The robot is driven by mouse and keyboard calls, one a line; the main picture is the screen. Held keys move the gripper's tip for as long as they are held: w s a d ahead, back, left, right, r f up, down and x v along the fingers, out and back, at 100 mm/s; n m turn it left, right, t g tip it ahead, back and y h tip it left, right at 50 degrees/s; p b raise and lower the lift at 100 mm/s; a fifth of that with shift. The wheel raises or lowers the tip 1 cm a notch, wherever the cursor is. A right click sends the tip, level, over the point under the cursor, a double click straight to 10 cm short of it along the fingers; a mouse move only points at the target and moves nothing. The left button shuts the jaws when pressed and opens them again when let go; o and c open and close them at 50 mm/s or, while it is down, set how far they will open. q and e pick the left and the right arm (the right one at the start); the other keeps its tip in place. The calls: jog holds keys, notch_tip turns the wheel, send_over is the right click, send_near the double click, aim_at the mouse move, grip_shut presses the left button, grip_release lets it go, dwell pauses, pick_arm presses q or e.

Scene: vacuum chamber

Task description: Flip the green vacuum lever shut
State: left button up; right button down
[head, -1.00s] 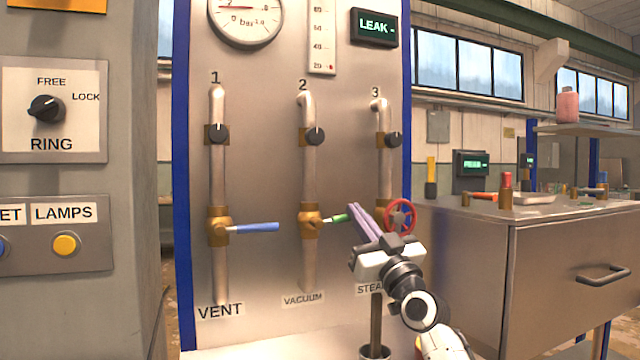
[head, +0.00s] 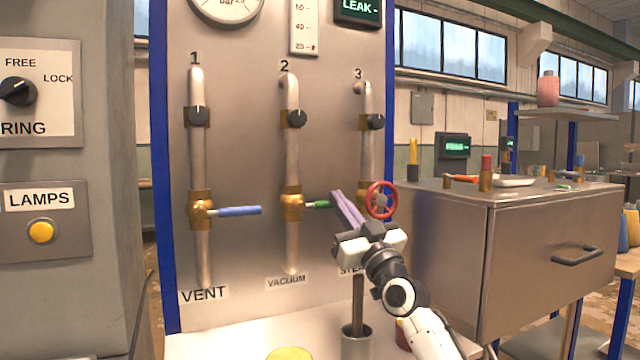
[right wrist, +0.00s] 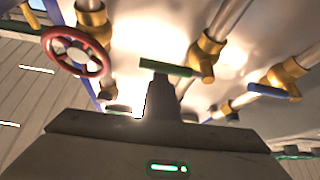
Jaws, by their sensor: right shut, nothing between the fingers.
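The green vacuum lever (head: 317,204) sticks out horizontally to the right from the brass valve (head: 292,204) on pipe 2, above the VACUUM label. It also shows in the right wrist view (right wrist: 166,67), just beyond the fingertips. My right gripper (head: 336,195) is shut and empty, its purple fingers at the free end of the green lever. They overlap the lever's end in the wrist view; I cannot tell whether they touch it. My left gripper is not in view.
The blue vent lever (head: 239,211) points right on pipe 1. A red handwheel (head: 381,200) on pipe 3 is close to the right of my fingers. A metal cup (head: 356,343) with a rod stands below. A steel cabinet (head: 545,250) stands at the right.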

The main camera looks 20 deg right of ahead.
notch_tip(320, 180, up, 4)
jog(key=p, duration=0.4)
jog(key=v, duration=1)
jog(key=shift+s+a+b, duration=0.2)
jog(key=shift+s+b, duration=0.2)
jog(key=shift+s, duration=0.05)
